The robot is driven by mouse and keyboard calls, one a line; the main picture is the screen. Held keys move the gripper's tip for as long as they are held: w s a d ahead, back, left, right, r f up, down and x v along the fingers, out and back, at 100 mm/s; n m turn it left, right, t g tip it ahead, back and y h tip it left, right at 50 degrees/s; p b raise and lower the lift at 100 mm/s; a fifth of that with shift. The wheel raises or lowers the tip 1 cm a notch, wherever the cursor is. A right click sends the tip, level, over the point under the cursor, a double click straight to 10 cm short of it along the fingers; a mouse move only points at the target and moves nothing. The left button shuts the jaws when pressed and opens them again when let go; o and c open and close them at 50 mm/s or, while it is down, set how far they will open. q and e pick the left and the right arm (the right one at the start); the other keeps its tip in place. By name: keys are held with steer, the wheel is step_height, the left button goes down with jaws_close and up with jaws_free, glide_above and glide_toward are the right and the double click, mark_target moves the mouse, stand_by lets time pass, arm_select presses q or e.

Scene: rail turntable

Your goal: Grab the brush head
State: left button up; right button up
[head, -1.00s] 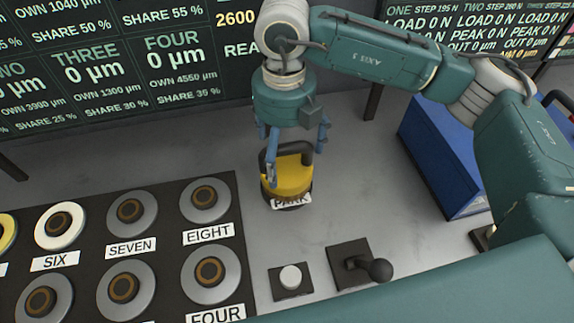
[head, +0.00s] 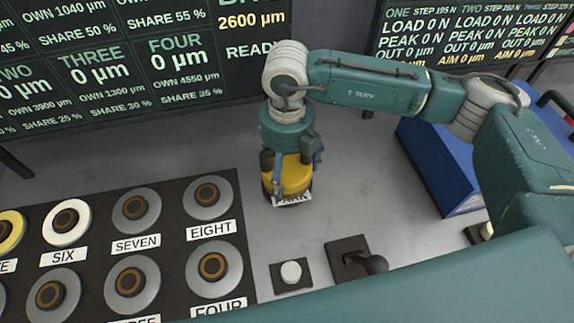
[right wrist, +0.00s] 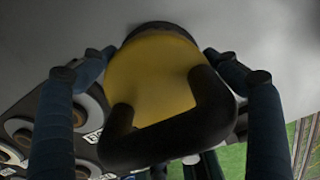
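The brush head (head: 294,176) is a round yellow block with a black handle. It stands upright on the grey table on its dark base, at the PARK label (head: 293,199). My right gripper (head: 298,172) is directly above and around it, pointing down, with a blue finger on each side. In the right wrist view the yellow body (right wrist: 155,75) and black handle (right wrist: 170,140) lie between the fingers. The fingertips are spread beside the body; contact is not clear. In the head view the gripper hides most of the handle. My left gripper is not in view.
A black panel (head: 172,250) of round pads labelled SIX, SEVEN, EIGHT and others lies to the left. In front are a white button (head: 291,272) and a black-knobbed lever (head: 374,264). A blue box (head: 436,165) stands right. Display screens (head: 130,70) stand behind.

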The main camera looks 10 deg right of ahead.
steer(key=c, duration=0.8)
steer(key=shift+w+r, duration=0.1)
steer(key=shift+r, duration=0.15)
